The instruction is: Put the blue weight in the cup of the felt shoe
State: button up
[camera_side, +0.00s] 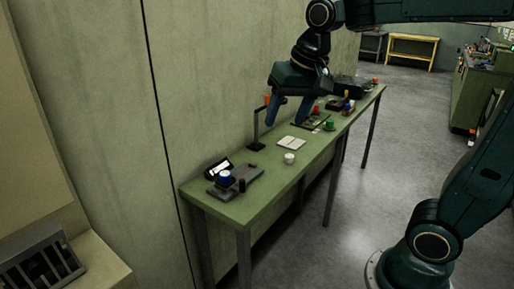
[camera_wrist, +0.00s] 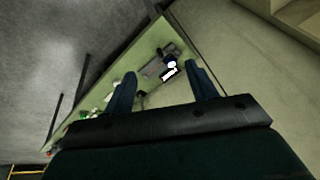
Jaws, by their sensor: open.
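My gripper (camera_side: 288,115) is open and empty, raised above the long green table (camera_side: 214,208); its spread fingers also show in the wrist view (camera_wrist: 161,73). At the table's near end is a grey device (camera_side: 243,183) with a dark post. A blue round piece with a pale top (camera_side: 225,177) sits on or beside it; both show between the fingers in the wrist view, the device (camera_wrist: 153,68) and the piece (camera_wrist: 171,63). Another small blue piece (camera_side: 348,106) stands far along the table. I cannot tell which blue piece is the weight, or make out the felt shoe's cup.
A black box with a bright white panel (camera_side: 219,169) is beside the device. A white cup (camera_side: 289,158), an open notebook (camera_side: 291,143), a dark stand (camera_side: 256,143) and a green piece (camera_side: 329,125) stand farther along. The wall borders the table's left side.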

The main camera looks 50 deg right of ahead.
jog(key=s+a+f+n+t, duration=0.1)
jog(key=s+f+n, duration=0.1)
jog(key=s, duration=0.5)
jog(key=s+f+n, duration=0.2)
jog(key=s+n, duration=0.2)
jog(key=s, duration=0.3)
jog(key=shift+a+f+t, duration=0.35)
jog(key=shift+f+t, duration=0.05)
